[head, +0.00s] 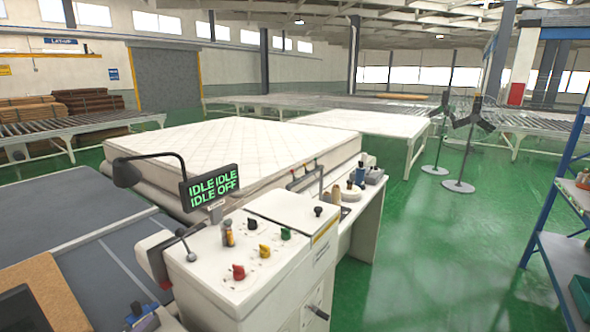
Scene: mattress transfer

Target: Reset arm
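Neither of my grippers can be made out in the head view. A white quilted mattress (240,150) lies flat on a large table left of the middle. In front of it stands a white sewing or control machine (255,270) with red, yellow and green knobs. Its dark display (210,187) reads IDLE, IDLE, IDLE, OFF in green. A black lamp (127,173) on a bent arm hangs beside the display.
A grey work surface (60,220) fills the lower left, with a brown board (40,290) at its edge. Two dark pedestal fans (468,125) stand to the right. A blue shelf rack (560,255) borders the right side. Green floor (430,270) between machine and rack is clear.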

